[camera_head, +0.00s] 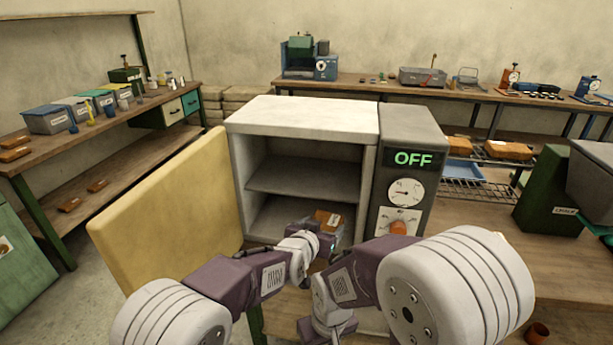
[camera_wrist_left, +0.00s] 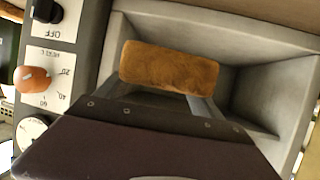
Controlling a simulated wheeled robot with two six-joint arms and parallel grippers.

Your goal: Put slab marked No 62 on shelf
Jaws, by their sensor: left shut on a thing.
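An orange-brown slab (camera_head: 327,217) with a small pale label, too small to read, is in front of the lower part of an open grey cabinet (camera_head: 303,116). My left gripper (camera_head: 326,240) is shut on the slab. In the left wrist view the slab (camera_wrist_left: 170,67) juts out beyond my gripper (camera_wrist_left: 165,108), with the cabinet's inside behind it; the fingertips are mostly hidden. The inner shelf (camera_head: 303,181) is bare where it shows. I cannot tell whether the slab is past the cabinet's front edge.
The cabinet's yellowish door (camera_head: 170,215) stands open to the left. A control panel (camera_head: 407,185) reading OFF, with a dial and an orange knob, is at its right. A wire rack (camera_head: 465,188) with more slabs stands further right. My right arm is close by, below the panel.

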